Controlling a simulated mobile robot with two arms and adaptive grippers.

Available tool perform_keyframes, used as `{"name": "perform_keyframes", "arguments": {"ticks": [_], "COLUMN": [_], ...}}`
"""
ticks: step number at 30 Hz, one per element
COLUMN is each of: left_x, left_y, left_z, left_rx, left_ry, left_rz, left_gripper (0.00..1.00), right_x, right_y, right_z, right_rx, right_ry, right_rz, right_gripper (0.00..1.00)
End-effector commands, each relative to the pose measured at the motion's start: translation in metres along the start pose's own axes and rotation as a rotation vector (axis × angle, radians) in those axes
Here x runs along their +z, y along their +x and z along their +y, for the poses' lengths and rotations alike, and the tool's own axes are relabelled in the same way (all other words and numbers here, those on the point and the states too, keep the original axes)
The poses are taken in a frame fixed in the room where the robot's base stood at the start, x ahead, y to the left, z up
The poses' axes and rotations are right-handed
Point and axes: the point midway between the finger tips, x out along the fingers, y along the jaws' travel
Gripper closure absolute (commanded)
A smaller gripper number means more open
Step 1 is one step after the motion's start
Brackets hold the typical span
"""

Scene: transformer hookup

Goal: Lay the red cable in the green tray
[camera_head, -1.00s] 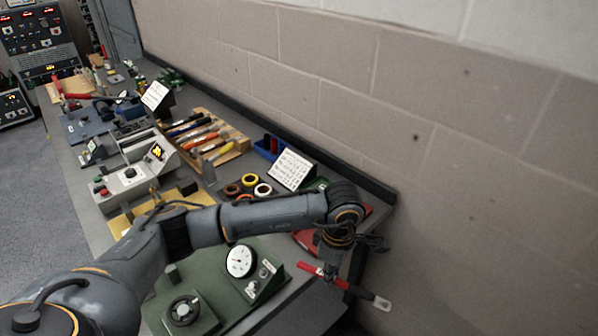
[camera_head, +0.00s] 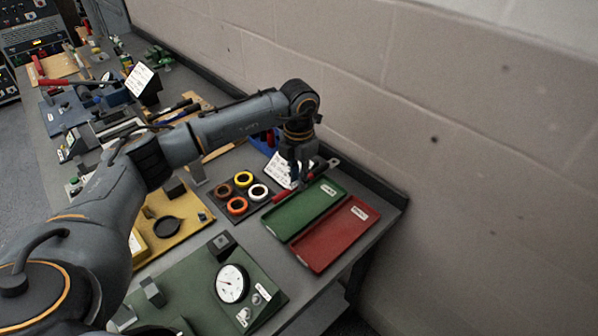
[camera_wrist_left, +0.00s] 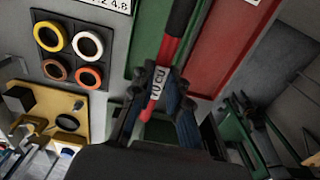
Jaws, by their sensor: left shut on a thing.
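My left gripper (camera_head: 297,180) is shut on the red cable (camera_head: 283,196), which has a dark end piece and a white label. The cable also shows in the left wrist view (camera_wrist_left: 170,52), between the fingers. My right gripper is not in view.
The red tray (camera_head: 336,236) lies right beside the green one. A board with several coloured tape rings (camera_head: 240,205) is on the left. A white sign (camera_head: 281,170) stands behind the gripper, near the wall. A green gauge panel (camera_head: 205,285) is in front.

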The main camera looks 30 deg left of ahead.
Motion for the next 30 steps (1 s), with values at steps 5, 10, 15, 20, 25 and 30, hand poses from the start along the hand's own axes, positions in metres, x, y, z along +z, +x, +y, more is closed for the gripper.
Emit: {"name": "perform_keyframes", "arguments": {"ticks": [5,10,15,20,25,30], "left_x": [0.0,-0.004,-0.004,-0.004,-0.004,-0.003], "left_y": [0.0,0.0,0.013,0.028,0.045,0.062], "left_z": [0.001,0.001,0.001,0.001,0.0,0.0], "left_rx": [0.001,0.001,0.001,0.001,0.001,0.001], "left_ry": [0.0,0.0,0.0,0.0,0.0,0.001], "left_rz": [0.0,0.001,0.002,0.002,0.002,0.001], "left_gripper": [1.0,1.0,1.0,1.0,1.0,1.0], "right_x": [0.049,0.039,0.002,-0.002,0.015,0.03], "right_y": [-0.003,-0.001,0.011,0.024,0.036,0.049], "right_z": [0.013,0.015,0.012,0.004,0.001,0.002], "right_rx": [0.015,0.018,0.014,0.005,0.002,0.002], "right_ry": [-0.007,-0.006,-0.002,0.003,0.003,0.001], "right_rz": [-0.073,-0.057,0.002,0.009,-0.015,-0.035], "right_gripper": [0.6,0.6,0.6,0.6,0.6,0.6]}}
